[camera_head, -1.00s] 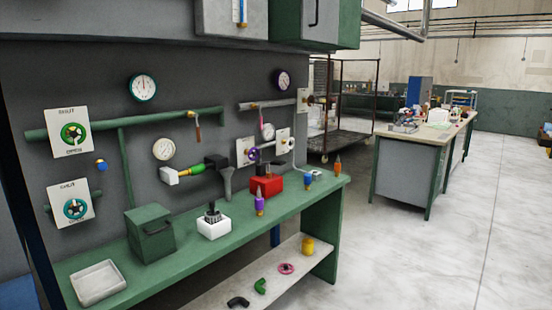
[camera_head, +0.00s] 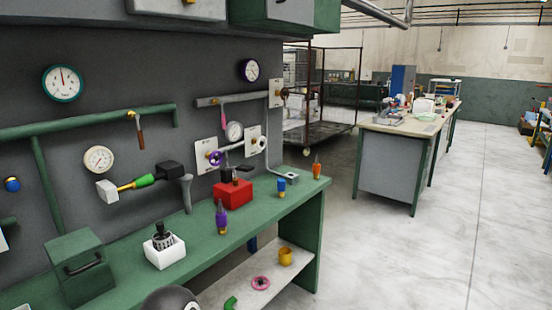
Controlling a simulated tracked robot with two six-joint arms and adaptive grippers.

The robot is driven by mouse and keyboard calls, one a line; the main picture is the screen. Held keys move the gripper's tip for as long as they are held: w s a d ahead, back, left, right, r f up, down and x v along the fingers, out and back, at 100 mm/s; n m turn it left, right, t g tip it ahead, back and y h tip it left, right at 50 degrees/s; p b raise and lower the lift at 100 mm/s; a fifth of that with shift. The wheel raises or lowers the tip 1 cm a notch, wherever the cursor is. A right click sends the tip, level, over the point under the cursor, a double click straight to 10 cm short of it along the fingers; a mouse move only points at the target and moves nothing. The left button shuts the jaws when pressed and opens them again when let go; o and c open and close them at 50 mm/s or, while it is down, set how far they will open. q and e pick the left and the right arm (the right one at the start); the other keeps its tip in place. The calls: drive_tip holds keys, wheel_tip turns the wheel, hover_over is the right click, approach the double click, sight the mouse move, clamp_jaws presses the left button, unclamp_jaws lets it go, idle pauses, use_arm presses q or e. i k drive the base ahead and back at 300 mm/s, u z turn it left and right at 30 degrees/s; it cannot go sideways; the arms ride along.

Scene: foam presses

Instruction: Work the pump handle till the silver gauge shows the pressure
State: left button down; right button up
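A pale-faced gauge with a silver-grey rim (camera_head: 234,131) is on the wall piping above the red box. A cream-rimmed gauge (camera_head: 99,159) is further left; the needle readings are too small to tell. A red box with a black top part (camera_head: 233,192) stands on the green bench. A lever with a green grip and black end (camera_head: 146,181) sticks out from the wall below the cream-rimmed gauge. A brown handle (camera_head: 140,138) hangs from the green pipe and a pink one (camera_head: 223,117) from the grey pipe. I cannot tell which is the pump handle. Neither gripper is in view.
The green bench (camera_head: 207,240) holds a green box (camera_head: 80,270), a white block with a black knob (camera_head: 165,250) and several small coloured bottles. A dark rounded part, perhaps mine, shows at the bottom edge. Open floor (camera_head: 400,260) lies right, before another workbench (camera_head: 400,165).

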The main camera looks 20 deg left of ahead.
sight(244, 168)
drive_tip(key=u, duration=0.1)
drive_tip(key=i, duration=0.9)
drive_tip(key=u, duration=0.65)
